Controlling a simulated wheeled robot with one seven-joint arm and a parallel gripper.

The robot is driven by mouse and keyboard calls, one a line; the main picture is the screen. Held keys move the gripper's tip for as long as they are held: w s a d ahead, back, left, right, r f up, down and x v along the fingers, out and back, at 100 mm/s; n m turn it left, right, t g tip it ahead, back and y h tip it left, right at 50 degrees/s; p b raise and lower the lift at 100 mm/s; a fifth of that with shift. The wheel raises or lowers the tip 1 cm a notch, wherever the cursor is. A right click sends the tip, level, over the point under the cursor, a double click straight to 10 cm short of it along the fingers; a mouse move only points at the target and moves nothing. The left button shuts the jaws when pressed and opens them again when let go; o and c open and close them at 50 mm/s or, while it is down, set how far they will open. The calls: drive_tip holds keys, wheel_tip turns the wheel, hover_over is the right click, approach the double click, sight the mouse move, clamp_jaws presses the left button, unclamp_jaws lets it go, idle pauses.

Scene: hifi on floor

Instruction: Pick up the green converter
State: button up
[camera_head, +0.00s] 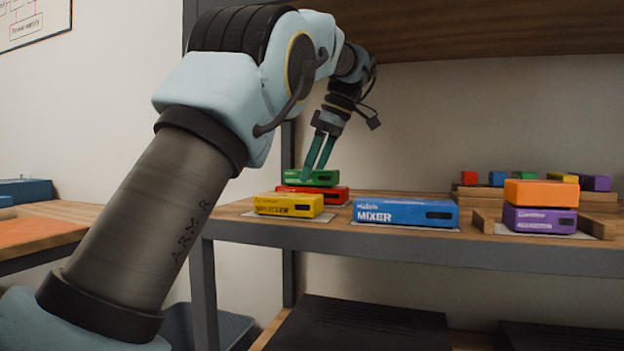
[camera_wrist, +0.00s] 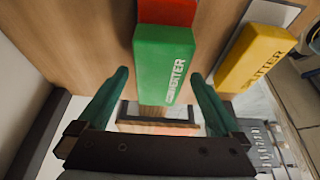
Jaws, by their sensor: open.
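The green converter (camera_head: 325,178) is a small box lying on top of a red box (camera_head: 338,194) on the shelf. In the wrist view the green converter (camera_wrist: 160,60) lies between and ahead of my fingers, its white lettering facing the right side, with the red box (camera_wrist: 168,11) showing behind it. My gripper (camera_head: 311,174) is open, with its green fingers pointing down at the converter. In the wrist view my gripper (camera_wrist: 160,76) has one finger on each side of the converter's near end, with gaps visible. I cannot tell how far the tips are above it.
A yellow splitter box (camera_head: 288,204) stands close in front, also in the wrist view (camera_wrist: 255,57). A blue mixer box (camera_head: 404,212) lies to the right. An orange box (camera_head: 541,193) sits on a purple box (camera_head: 540,219) in a wooden holder. An upper shelf (camera_head: 480,28) hangs above.

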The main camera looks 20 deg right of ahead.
drive_tip(key=c, duration=1.5)
drive_tip(key=shift+c, duration=0.3)
drive_tip(key=shift+r, duration=0.1)
